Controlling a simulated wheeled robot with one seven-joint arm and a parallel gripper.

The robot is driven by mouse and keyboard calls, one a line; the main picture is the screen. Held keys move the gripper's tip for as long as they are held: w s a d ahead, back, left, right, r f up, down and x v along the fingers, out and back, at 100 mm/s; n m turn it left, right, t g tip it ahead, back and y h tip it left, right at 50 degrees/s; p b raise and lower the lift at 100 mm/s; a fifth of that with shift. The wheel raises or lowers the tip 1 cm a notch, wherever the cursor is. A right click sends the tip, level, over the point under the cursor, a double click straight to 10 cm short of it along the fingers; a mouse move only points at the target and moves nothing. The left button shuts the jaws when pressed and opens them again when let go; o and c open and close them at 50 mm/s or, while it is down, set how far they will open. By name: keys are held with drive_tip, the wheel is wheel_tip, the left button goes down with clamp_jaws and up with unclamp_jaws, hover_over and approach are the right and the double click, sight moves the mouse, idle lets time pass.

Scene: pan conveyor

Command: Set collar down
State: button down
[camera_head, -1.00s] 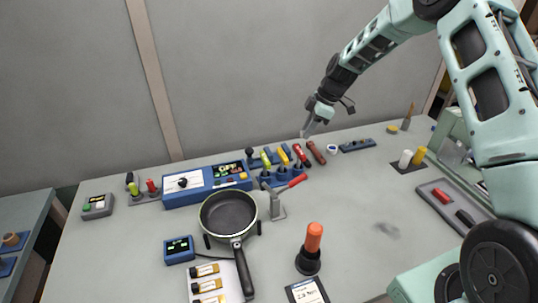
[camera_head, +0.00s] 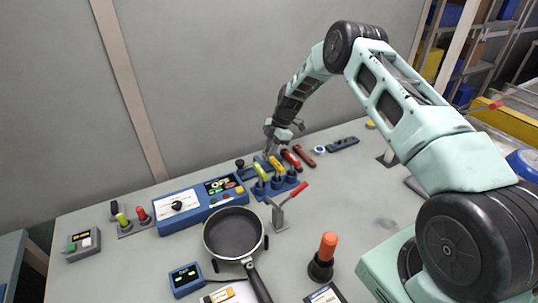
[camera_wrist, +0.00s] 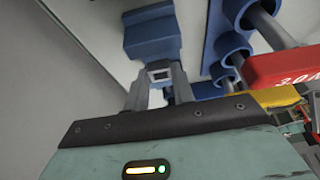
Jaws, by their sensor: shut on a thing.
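My gripper (camera_head: 270,152) is at the back of the bench, just above the back edge of the blue tool rack (camera_head: 262,194). In the wrist view, its two grey fingers (camera_wrist: 160,78) are shut on a small grey, square-ended piece with a pale opening (camera_wrist: 160,73), which I take to be the collar. Most of that piece is hidden between the fingers. In the head view it is too small to make out. A blue stepped block (camera_wrist: 152,38) lies beyond the fingertips. I cannot tell whether the held piece touches anything.
Yellow-green, yellow and red-handled tools (camera_head: 276,163) stand in the rack close to my gripper. A blue control box (camera_head: 200,205) is to the left.

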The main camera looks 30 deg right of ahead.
drive_tip(key=shift+f+p, duration=0.3)
drive_tip(key=shift+f, duration=1.1)
drive_tip(key=shift+f, duration=0.15)
drive_tip(key=c, duration=1.2)
unclamp_jaws()
